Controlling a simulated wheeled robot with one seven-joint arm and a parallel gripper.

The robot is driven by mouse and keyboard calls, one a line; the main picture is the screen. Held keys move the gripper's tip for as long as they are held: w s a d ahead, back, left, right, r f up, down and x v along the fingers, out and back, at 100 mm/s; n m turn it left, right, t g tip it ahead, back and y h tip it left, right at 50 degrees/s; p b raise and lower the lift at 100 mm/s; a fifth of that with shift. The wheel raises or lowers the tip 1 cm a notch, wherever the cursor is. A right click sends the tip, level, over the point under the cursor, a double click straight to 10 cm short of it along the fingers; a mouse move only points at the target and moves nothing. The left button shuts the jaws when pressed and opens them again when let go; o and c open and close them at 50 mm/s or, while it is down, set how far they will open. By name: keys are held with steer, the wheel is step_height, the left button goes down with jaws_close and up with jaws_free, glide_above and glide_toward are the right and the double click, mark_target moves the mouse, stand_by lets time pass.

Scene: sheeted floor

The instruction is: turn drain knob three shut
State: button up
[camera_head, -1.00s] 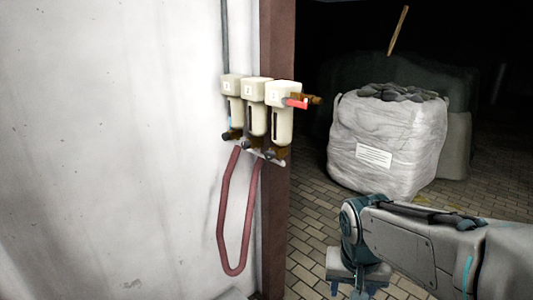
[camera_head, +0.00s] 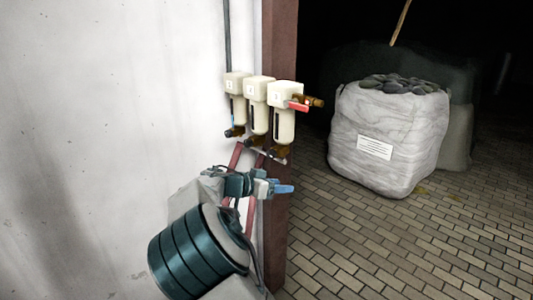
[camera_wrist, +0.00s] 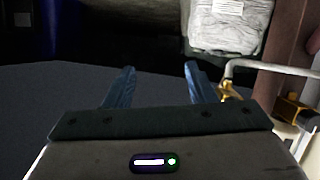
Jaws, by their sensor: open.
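Three cream filter units hang in a row on the white wall: a left one (camera_head: 237,88), a middle one (camera_head: 258,95) and a right one (camera_head: 285,97). Their number labels are too small to read. Small dark knobs show at their lower ends: left (camera_head: 230,133), middle (camera_head: 253,141) and right (camera_head: 273,152). Which way each knob is turned cannot be told. My gripper (camera_head: 284,188) is below the right unit, apart from the knobs, with its blue fingers pointing right. In the wrist view my gripper (camera_wrist: 160,85) is open, with nothing between its fingers.
A red lever (camera_head: 299,107) and brass fitting (camera_head: 315,101) jut from the right unit. A red hose (camera_head: 236,155) hangs below, partly behind my arm. A brown post (camera_head: 277,225) edges the wall. A white bulk bag (camera_head: 390,140) stands beyond. The paved floor right is open.

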mark_target(269, 155)
steer(key=w+a+r+t+h, duration=0.1)
steer(key=a+r+t, duration=0.15)
steer(key=a, duration=0.45)
steer(key=a+r+t, duration=0.2)
steer(key=a+t, duration=0.1)
steer(key=a, duration=0.3)
steer(key=p+x, duration=0.2)
steer(key=x, duration=0.2)
steer(key=p+x, duration=0.2)
steer(key=x, duration=0.3)
steer(key=f+p+x, duration=0.1)
steer(key=p+x, duration=0.1)
steer(key=x, duration=0.2)
steer(key=shift+w+d, duration=0.2)
steer(key=shift+w, duration=0.15)
steer(key=c, duration=1)
